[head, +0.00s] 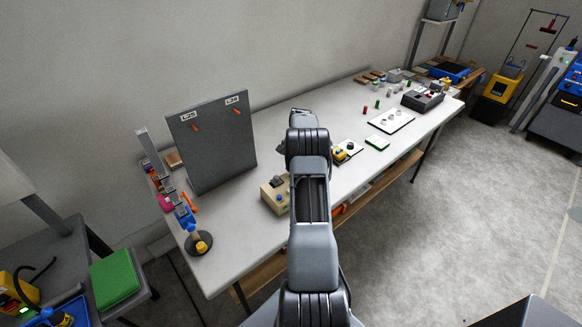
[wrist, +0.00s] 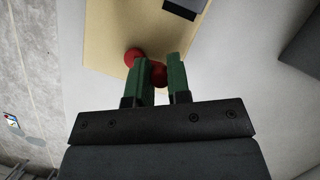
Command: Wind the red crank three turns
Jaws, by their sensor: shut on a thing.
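The red crank (wrist: 134,56) shows in the wrist view as a red round part against a beige box face (wrist: 105,30), with another red piece (wrist: 158,73) between my green fingers. My gripper (wrist: 163,68) is shut on that red piece, which looks like the crank's handle. In the head view the beige box (head: 268,198) stands on the bench left of my arm. My arm hides its right part, and the crank and my fingertips are not visible there.
A grey panel (head: 212,145) with labels stands upright on the white bench (head: 232,240), left of the box. A white board (head: 391,120) and a dark box (head: 423,98) lie farther right. A lamp-like stand (head: 198,243) is near the bench's left front edge.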

